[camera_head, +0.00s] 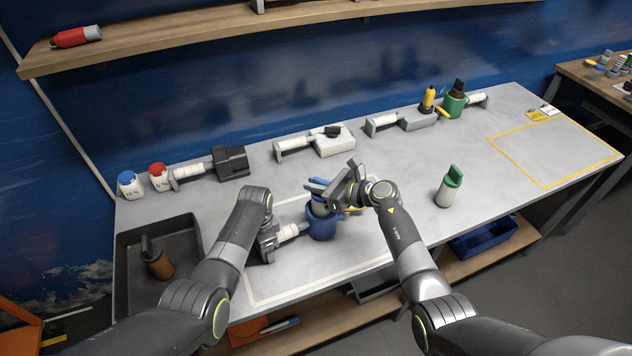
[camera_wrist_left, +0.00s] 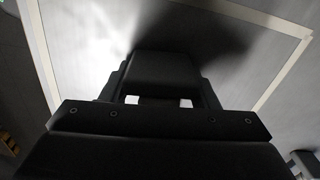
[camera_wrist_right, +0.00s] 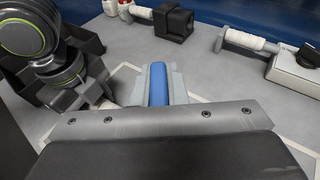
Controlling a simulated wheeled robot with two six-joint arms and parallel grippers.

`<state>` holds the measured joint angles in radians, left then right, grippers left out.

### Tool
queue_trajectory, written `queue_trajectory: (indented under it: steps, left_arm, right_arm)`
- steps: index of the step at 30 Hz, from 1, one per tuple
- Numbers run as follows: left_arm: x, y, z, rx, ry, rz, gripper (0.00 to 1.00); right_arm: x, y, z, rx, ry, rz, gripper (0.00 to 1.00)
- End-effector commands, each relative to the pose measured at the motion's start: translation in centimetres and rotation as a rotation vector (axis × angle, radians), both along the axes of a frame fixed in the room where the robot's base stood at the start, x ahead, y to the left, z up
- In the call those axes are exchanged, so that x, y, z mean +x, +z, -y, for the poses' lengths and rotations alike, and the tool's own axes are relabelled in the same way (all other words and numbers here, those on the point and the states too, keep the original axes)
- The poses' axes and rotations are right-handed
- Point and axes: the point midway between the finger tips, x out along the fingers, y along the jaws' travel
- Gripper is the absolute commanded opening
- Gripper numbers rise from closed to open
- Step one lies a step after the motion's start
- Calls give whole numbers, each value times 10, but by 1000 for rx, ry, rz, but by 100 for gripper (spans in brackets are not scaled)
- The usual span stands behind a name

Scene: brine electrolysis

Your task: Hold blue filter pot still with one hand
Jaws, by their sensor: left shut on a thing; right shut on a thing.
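The blue filter pot (camera_head: 321,226) stands upright inside the pale outlined area on the bench. A white ribbed handle (camera_head: 287,232) sticks out from its left side. My left gripper (camera_head: 268,243) is shut at the outer end of this handle, beside the pot. In the left wrist view dark parts hide what it grips. My right gripper (camera_head: 330,198) is above the pot's mouth, shut on a blue-handled tool (camera_head: 318,186). The tool's blue bar (camera_wrist_right: 158,85) shows between the fingers in the right wrist view. Its lower end and the pot's inside are hidden.
A dark tray (camera_head: 190,222) with a brown item stands at the left. A blue-capped bottle (camera_head: 131,185) and a red-capped bottle (camera_head: 160,177) stand behind it. Several devices line the back. A green-topped bottle (camera_head: 449,188) stands to the right. The yellow-outlined area (camera_head: 550,150) is clear.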

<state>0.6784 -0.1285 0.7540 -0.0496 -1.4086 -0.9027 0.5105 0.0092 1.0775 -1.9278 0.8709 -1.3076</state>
Motion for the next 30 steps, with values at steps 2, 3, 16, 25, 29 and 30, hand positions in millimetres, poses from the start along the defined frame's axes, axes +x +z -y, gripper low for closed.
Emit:
queue_trajectory:
  steps: [2,3,16,25,29,30]
  left_arm:
    - [-1,-1,0,0,0,-2,24]
    - [-1,-1,0,0,0,-2,24]
    - [-1,-1,0,-1,0,-2,24]
    - [-1,-1,0,0,0,-2,24]
    - [-1,-1,0,0,0,-2,24]
    - [-1,-1,0,0,0,-2,24]
  right_arm:
    - [0,-2,0,0,0,0,0]
    - [0,-3,0,0,0,0,0]
    - [0,-13,0,0,0,1,0]
    - [0,-21,0,1,-1,1,0]
    - [0,-24,0,-1,0,1,0]
    - [0,-25,0,-1,0,1,0]
